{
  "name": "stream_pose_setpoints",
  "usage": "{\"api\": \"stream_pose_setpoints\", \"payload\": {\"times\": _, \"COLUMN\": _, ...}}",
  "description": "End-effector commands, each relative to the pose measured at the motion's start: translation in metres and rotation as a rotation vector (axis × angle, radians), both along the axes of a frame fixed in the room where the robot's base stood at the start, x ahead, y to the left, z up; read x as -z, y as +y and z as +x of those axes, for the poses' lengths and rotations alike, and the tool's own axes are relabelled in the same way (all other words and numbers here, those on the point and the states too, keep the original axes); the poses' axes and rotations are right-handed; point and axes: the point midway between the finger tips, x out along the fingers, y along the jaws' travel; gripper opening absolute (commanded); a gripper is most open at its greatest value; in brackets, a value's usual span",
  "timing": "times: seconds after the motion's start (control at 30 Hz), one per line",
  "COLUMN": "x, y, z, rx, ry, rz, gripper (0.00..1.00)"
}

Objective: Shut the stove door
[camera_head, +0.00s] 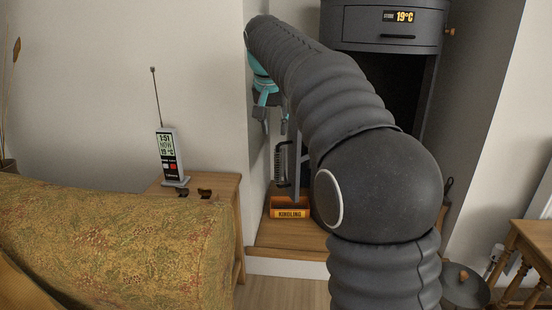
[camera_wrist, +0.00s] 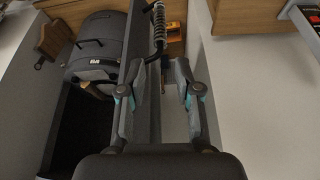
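The dark grey stove (camera_head: 393,25) stands in the alcove, with a 19°C display on its upper part; my arm hides much of it. The stove door (camera_head: 296,170) stands open and shows nearly edge-on, with a coiled handle (camera_head: 279,165) on its left. In the wrist view the door (camera_wrist: 135,40) and its coiled handle (camera_wrist: 159,28) show beyond my fingers, with the round stove body (camera_wrist: 97,50) to the left. My gripper (camera_wrist: 162,78) is open, its fingers apart near the door's handle side. I cannot tell whether it touches the door.
An orange kindling box (camera_head: 290,208) sits on the wooden hearth below the door. The alcove wall is close on the left. A side table holds a weather clock (camera_head: 170,155); a patterned sofa arm (camera_head: 115,240) is at front left. A wooden stool (camera_head: 530,245) stands right.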

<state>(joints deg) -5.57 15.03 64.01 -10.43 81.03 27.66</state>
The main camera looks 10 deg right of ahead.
Motion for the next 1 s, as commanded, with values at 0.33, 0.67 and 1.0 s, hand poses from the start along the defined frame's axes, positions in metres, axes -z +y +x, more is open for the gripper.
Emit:
{"api": "stream_pose_setpoints", "payload": {"times": 0.33, "x": 0.046, "y": -0.007, "z": 0.017, "rx": 0.001, "ry": 0.002, "rz": 0.000, "gripper": 0.33}}
{"api": "stream_pose_setpoints", "payload": {"times": 0.67, "x": 0.100, "y": -0.015, "z": 0.038, "rx": 0.001, "ry": 0.002, "rz": 0.000, "gripper": 0.33}}
{"api": "stream_pose_setpoints", "payload": {"times": 1.0, "x": 0.126, "y": -0.020, "z": 0.048, "rx": 0.001, "ry": 0.000, "rz": 0.000, "gripper": 0.33}}
